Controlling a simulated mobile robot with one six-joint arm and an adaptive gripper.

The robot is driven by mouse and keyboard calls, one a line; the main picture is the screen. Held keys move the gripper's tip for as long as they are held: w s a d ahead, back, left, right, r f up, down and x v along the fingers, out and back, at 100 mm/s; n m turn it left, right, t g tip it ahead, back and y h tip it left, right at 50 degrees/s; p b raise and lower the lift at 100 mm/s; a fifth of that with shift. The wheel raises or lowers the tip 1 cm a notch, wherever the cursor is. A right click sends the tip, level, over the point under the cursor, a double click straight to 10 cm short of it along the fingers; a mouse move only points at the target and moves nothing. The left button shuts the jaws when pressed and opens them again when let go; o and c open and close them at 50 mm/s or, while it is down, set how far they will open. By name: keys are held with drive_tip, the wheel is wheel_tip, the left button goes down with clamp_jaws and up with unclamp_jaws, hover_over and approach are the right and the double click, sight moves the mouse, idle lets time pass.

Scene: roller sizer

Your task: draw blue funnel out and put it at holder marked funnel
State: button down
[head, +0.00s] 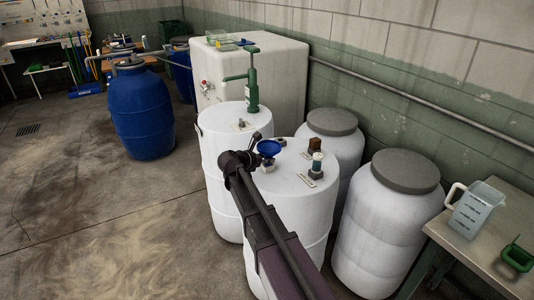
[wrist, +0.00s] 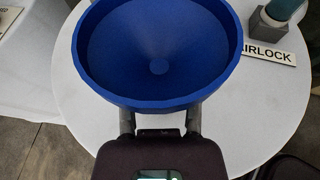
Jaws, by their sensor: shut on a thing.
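The blue funnel (head: 269,147) is at the top of the near white drum (head: 285,210). It fills the upper middle of the wrist view (wrist: 158,55), its wide mouth facing the camera. My gripper (wrist: 160,120) is shut on the funnel; its two fingers reach under the rim, and the rim hides their tips. A small grey block (head: 267,166) shows just below the funnel in the head view. Whether the funnel's stem sits in it is hidden. No label reading funnel is legible.
A grey holder (wrist: 264,25) with a teal-topped part stands right of the funnel, beside a label reading AIRLOCK (wrist: 265,51). A brown piece (head: 314,144) stands behind. A green pump (head: 252,85) rises from the neighbouring white drum (head: 222,122). Grey-lidded drums (head: 400,205) stand right.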

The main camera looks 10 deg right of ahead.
sight(267, 149)
drive_tip(key=shift+r, duration=0.2)
wheel_tip(267, 149, up, 4)
drive_tip(key=p, duration=0.4)
drive_tip(key=shift+f, duration=0.2)
drive_tip(key=s+r+p, duration=0.1)
drive_tip(key=s, duration=1.5)
drive_tip(key=shift+s+d, duration=0.1)
